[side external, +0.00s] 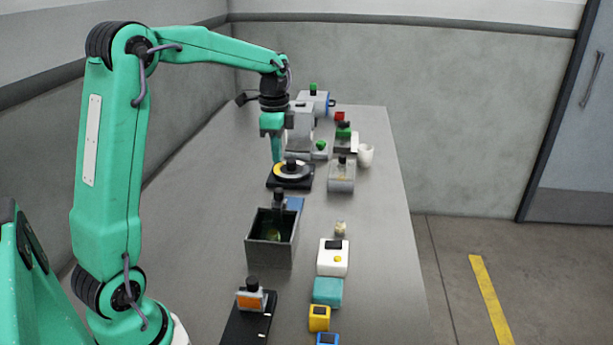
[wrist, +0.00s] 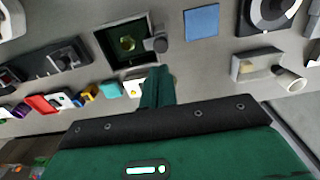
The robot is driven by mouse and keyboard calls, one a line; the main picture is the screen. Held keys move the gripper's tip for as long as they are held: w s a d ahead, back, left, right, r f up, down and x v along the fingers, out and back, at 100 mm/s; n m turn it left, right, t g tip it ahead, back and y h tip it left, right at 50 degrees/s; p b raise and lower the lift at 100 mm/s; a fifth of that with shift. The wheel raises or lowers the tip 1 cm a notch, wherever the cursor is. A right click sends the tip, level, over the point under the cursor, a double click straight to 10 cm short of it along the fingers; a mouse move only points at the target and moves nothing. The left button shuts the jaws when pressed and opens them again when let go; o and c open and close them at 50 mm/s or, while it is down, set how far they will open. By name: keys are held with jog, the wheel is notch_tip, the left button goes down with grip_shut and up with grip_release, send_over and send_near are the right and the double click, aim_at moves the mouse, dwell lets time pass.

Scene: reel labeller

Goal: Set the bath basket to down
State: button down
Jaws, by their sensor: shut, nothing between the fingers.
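The bath (side external: 270,253) is a dark grey open-topped box in the middle of the bench. Inside it something round and greenish shows, which seems to be the basket (side external: 273,236); a dark knob on a post (side external: 279,200) stands at the box's far edge. The wrist view shows the bath (wrist: 105,42), the round item in it (wrist: 128,44) and the knob (wrist: 157,44) at its right side. I cannot tell the basket's height. My gripper (side external: 277,160) is shut and empty, pointing down above the bench beyond the bath. Its green fingers (wrist: 158,75) appear just below the knob in the wrist view.
A round black, white and yellow turntable (side external: 291,172) stands beyond the bath, near my gripper. A blue pad (side external: 295,203) lies between them. A grey block (side external: 341,178) and white cup (side external: 366,155) stand right. A slider with an orange face (side external: 250,300) is nearer. The bench's left side is clear.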

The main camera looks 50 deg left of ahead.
notch_tip(320, 180, up, 5)
jog(key=shift+r, duration=0.2)
jog(key=shift+d, duration=0.1)
jog(key=s+d+r+n+t, duration=0.2)
jog(key=s+d+n+t, duration=0.15)
jog(key=s+d, duration=0.65)
jog(key=s+d+f+n+t, duration=0.2)
jog(key=s+d+f+n, duration=0.2)
jog(key=s, duration=0.5)
jog(key=shift+s+d+f+n, duration=0.35)
jog(key=shift+d+n, duration=0.4)
jog(key=shift+d, duration=0.45)
